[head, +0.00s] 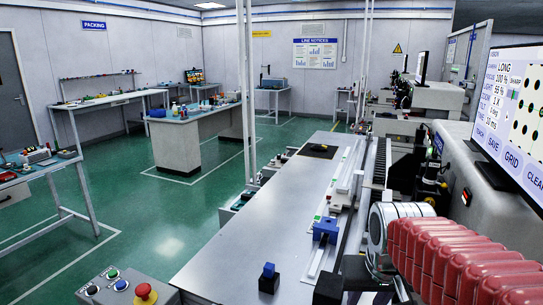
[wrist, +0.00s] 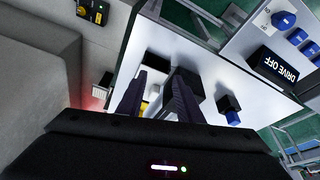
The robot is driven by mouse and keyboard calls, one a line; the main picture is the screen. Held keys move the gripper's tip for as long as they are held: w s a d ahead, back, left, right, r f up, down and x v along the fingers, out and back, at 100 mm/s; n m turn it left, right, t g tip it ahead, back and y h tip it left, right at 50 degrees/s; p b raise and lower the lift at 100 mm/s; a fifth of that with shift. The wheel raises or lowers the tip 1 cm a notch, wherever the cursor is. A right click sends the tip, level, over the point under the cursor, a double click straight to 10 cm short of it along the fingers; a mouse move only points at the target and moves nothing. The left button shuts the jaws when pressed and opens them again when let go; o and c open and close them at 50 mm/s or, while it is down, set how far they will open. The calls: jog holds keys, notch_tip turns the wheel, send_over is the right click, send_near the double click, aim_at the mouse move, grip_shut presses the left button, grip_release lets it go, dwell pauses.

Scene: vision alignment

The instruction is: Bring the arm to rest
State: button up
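My arm, in a red ribbed sleeve with a grey joint, reaches in from the right edge of the head view, low over the bench's right side. My gripper (wrist: 158,80) shows in the wrist view as two dark fingers spread apart. The pale bench top and small white and yellow parts show between and beyond them. I see nothing held. In the head view the arm largely hides the gripper, and I cannot tell whether the dark shape at the bottom is part of it.
The long grey bench (head: 255,220) is mostly bare. A black-and-blue block (head: 268,278) stands near its front, also in the wrist view (wrist: 229,107). A blue block (head: 325,230) sits by the rail. A monitor (head: 508,110) and control box (head: 128,289) flank the bench.

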jog(key=s+a+n+t, duration=0.1)
jog(key=s+a, duration=0.2)
jog(key=s, duration=0.8)
jog(key=shift+s+a+t, duration=0.2)
jog(key=shift+s+t, duration=0.05)
jog(key=shift+t, duration=0.15)
jog(key=shift+f, duration=0.1)
jog(key=shift+c, duration=0.2)
dwell(1.5)
